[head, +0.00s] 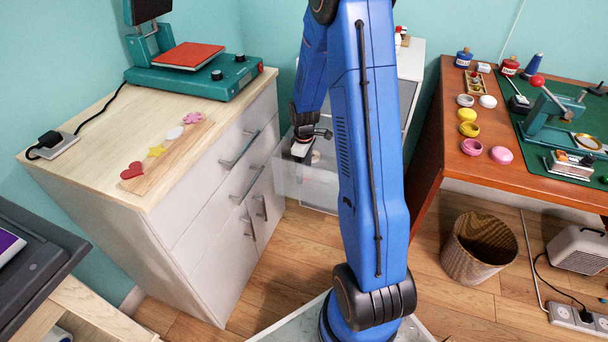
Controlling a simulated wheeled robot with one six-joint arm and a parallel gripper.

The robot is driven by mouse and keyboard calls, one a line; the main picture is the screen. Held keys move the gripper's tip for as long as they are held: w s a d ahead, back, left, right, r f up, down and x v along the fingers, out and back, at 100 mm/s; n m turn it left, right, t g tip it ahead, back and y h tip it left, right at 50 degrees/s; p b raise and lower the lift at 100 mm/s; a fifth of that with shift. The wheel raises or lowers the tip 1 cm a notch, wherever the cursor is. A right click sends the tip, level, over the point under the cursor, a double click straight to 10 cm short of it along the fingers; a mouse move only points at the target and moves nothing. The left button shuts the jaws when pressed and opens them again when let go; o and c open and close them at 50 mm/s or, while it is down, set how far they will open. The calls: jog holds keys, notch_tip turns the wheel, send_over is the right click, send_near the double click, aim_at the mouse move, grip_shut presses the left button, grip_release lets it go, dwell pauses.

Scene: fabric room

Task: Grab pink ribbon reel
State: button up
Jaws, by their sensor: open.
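My blue arm reaches to the back, with my gripper (302,147) pointing down over an open, see-through drawer (290,182) of the white cabinet. The gripper is small in view and partly dark; its jaws are open. A small pale pinkish thing (316,157) shows just right of the gripper in the drawer. I cannot tell whether it is the pink ribbon reel or whether the gripper touches it. The rest of the drawer's inside is hidden by my arm.
A wooden-topped cabinet (105,115) with a teal heat press (195,75) and felt shapes stands left. An orange-brown desk (455,165) at right holds several small pots and a pink round thing (501,155). A wicker basket (477,250) stands on the floor.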

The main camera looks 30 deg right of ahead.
jog(key=c, duration=1.1)
